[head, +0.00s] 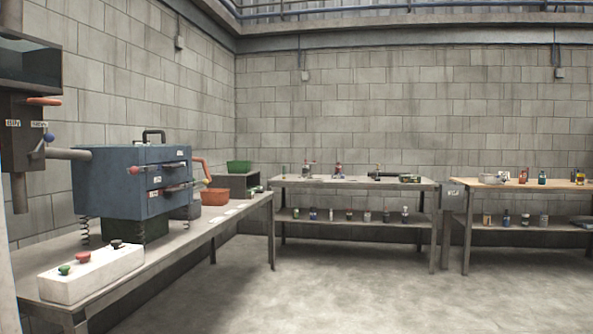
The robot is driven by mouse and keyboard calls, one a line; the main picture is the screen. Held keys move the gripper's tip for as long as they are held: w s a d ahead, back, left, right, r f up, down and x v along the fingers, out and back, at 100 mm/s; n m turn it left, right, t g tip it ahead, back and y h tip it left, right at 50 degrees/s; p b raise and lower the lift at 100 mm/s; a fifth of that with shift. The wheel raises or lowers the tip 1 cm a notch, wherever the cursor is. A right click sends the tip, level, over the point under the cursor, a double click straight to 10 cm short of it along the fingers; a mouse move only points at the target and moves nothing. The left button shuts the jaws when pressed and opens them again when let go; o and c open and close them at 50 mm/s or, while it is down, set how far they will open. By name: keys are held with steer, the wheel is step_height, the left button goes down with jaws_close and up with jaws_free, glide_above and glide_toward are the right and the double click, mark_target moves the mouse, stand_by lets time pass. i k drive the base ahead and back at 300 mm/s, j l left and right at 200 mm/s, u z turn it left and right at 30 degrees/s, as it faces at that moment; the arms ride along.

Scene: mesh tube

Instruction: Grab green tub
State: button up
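A green tub (239,167) sits on top of a dark grey open-fronted box (238,184) at the far end of the left bench, near the room's corner. It looks upright, and its inside cannot be seen from here. A darker green bin-like thing (122,231) shows under the blue machine, partly hidden by it. My gripper is not in view.
The long bench (180,252) along the left wall holds a blue machine (128,185), a white button box (92,274) and an orange-red tub (215,197). Two shelved tables with small items stand at the back. The concrete floor (350,295) is clear.

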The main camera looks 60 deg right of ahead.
mark_target(235, 166)
steer(key=z, duration=1.65)
steer(key=i+l+z, duration=0.15)
steer(key=i+z, duration=0.3)
steer(key=i, duration=3.1)
steer(key=i+l+u, duration=0.25)
steer(key=i, duration=0.3)
steer(key=i+l+u, duration=0.15)
steer(key=i+u, duration=0.15)
steer(key=i, duration=0.3)
steer(key=i+l+u, duration=0.25)
steer(key=i+l, duration=0.15)
steer(key=i, duration=0.1)
